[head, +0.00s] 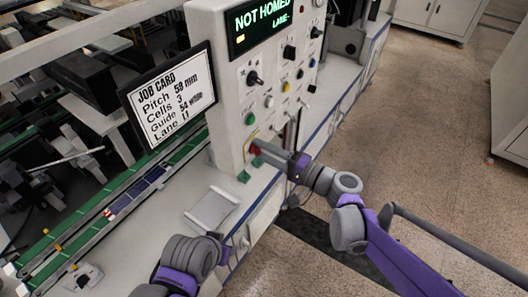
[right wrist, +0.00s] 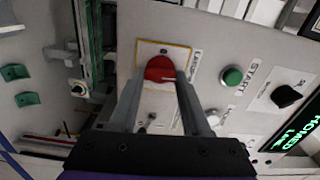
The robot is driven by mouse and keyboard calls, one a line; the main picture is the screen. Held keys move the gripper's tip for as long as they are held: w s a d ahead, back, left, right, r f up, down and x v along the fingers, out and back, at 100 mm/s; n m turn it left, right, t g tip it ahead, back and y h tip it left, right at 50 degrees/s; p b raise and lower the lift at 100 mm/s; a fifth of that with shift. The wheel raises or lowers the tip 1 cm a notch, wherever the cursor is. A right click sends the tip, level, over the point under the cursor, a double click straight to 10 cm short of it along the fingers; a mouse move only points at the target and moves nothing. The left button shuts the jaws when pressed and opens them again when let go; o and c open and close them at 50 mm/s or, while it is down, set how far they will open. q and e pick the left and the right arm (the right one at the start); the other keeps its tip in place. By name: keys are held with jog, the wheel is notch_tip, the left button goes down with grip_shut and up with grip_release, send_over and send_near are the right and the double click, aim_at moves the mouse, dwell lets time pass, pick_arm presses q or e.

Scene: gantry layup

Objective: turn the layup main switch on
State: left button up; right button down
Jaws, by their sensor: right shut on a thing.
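The main switch is a red rotary knob (right wrist: 160,68) on a yellow-edged plate low on the control panel. It also shows in the head view (head: 255,150), partly covered by my right gripper (head: 262,149). In the right wrist view the two fingers of my right gripper (right wrist: 161,84) reach up to either side of the knob and are shut on it. A pale line shows on the knob's face, towards its right side. The label beside it is too small to read surely. My left arm shows at the bottom of the head view, but its gripper does not.
The panel (head: 233,85) carries a green START button (right wrist: 232,76), a black selector (right wrist: 287,96) and several other knobs close by. The display (head: 262,22) reads NOT HOMED. A job card (head: 168,95) stands left. Open floor (head: 430,130) lies right.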

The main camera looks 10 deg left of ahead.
jog(key=shift+m, duration=0.5)
jog(key=shift+c, duration=1.8)
grip_release()
jog(key=b+v, duration=0.1)
jog(key=v, duration=0.9)
jog(key=shift+d, duration=0.4)
jog(key=shift+s, duration=0.15)
